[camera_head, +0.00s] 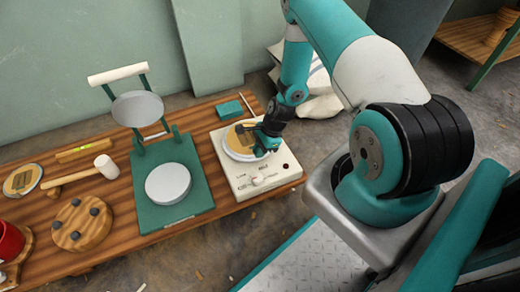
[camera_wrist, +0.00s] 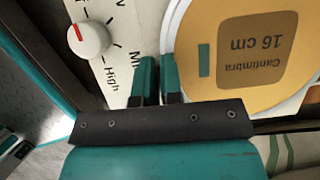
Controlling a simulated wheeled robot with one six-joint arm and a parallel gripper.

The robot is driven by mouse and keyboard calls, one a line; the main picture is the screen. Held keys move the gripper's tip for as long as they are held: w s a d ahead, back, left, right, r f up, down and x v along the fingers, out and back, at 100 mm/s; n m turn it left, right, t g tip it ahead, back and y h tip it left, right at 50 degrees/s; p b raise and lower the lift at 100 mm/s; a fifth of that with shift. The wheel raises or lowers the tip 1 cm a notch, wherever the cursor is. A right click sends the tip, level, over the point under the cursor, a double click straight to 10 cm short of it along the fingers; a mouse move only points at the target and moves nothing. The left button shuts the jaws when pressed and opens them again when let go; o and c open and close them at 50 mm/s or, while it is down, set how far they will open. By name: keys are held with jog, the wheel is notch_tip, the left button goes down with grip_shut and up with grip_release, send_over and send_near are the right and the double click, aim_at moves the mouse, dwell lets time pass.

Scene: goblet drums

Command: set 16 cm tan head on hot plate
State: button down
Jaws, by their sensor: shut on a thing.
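The tan head (camera_head: 237,139), a tan disc with a pale rim, lies over the round top of the cream hot plate (camera_head: 262,187). In the wrist view the tan head (camera_wrist: 220,62) shows a brown label reading "16 cm". My gripper (camera_head: 264,147) is at the head's right edge, shut on its rim. In the wrist view my gripper's two green fingers (camera_wrist: 157,78) are close together at that rim. The head looks about flat; I cannot tell whether it rests fully on the plate. The hot plate's knob (camera_wrist: 88,39) also shows in the wrist view.
Left of the hot plate stands a green press (camera_head: 205,196) with a round pad. A mallet (camera_head: 105,167), a wooden disc with dark knobs (camera_head: 82,223), another tan disc (camera_head: 22,180) and a red pot (camera_head: 8,242) lie further left. A teal block (camera_head: 229,110) sits behind the hot plate.

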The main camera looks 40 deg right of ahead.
jog(key=shift+f, duration=0.2)
dwell(0.3)
jog(key=c, duration=1.2)
grip_release()
jog(key=shift+r, duration=0.1)
jog(key=p+v, duration=0.6)
jog(key=v, duration=1.1)
jog(key=shift+r+p, duration=0.15)
jog(key=shift+p, duration=0.25)
